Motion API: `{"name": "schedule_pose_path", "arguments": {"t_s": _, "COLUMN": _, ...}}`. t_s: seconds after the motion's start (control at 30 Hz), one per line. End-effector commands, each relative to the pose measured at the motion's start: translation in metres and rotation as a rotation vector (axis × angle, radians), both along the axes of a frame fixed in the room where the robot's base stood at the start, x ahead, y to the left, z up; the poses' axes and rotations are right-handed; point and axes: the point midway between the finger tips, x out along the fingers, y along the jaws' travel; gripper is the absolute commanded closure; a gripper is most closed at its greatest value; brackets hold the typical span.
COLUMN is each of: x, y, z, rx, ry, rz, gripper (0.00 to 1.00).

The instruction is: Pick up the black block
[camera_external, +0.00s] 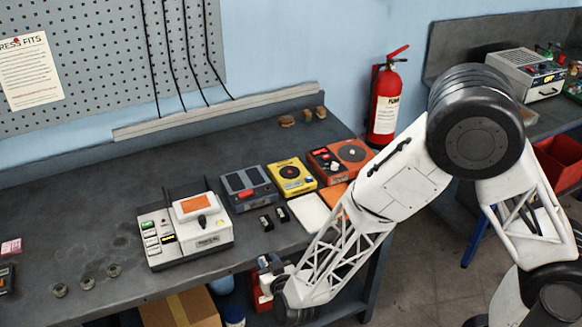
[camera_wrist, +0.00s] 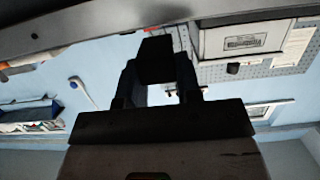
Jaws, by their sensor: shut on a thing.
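In the wrist view my gripper (camera_wrist: 157,72) is shut on a black block (camera_wrist: 155,58), which sits between the two dark fingers at their tips. The wrist view shows a grey edge, blue wall and pegboard beyond it. In the external view my arm reaches down to the front edge of the bench. Its end is low there, and the fingers and the held block are hard to make out. Two small dark pieces, one (camera_external: 266,222) and another (camera_external: 282,214), lie on the bench near the front edge.
A white device (camera_external: 158,262) with an orange screen stands on the bench (camera_external: 80,230). Grey (camera_external: 248,188), yellow (camera_external: 292,178) and red-orange (camera_external: 340,160) boxes line up to its right. A white pad (camera_external: 310,213) lies before them. A fire extinguisher (camera_external: 385,100) stands behind.

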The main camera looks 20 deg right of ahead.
Motion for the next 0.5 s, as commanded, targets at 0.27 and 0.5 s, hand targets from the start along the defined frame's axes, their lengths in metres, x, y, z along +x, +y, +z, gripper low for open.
{"name": "schedule_pose_path", "arguments": {"t_s": 0.27, "x": -0.028, "y": 0.001, "z": 0.001, "rx": 0.0, "ry": -0.002, "rz": 0.002, "gripper": 1.0}}
{"name": "schedule_pose_path", "arguments": {"t_s": 0.5, "x": -0.036, "y": 0.0, "z": 0.001, "rx": 0.001, "ry": -0.001, "rz": 0.0, "gripper": 1.0}}
